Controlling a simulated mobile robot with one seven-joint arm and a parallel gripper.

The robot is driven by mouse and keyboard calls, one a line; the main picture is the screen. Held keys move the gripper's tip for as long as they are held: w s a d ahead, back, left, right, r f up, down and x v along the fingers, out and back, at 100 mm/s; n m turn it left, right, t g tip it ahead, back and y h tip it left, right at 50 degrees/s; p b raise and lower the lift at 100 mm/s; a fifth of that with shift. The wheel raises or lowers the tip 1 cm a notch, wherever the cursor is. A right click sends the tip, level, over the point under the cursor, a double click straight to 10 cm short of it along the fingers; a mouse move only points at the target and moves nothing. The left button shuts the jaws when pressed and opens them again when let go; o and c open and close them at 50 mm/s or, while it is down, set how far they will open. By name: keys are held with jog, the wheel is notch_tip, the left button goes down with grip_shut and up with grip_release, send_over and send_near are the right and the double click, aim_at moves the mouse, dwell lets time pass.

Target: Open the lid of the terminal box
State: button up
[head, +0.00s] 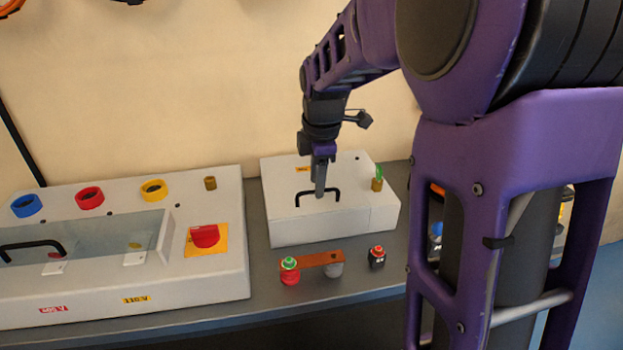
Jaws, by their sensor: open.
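A white box (290,226), which I take to be the terminal box, stands on the grey bench against the wall. Its lid (285,185) looks shut and lies flat. A black bar handle (337,192) stands on the lid near the front. My gripper (320,192) points down at the handle from above, with its fingertips at the handle's middle. From this side view I cannot tell whether the fingers straddle the bar or touch it. The gap between the fingers is hidden.
A larger white panel (235,275) stands left, with a clear-covered recess, a black handle (30,245), coloured rings and a red knob (205,236). A copper bar (318,259) on posts and a small red-topped part (377,256) sit in front of the box. A brass post (377,184) rises at the lid's right.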

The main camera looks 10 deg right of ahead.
jog(key=shift+w+f, duration=0.1)
jog(key=shift+f, duration=0.4)
grip_shut()
dwell(1.2)
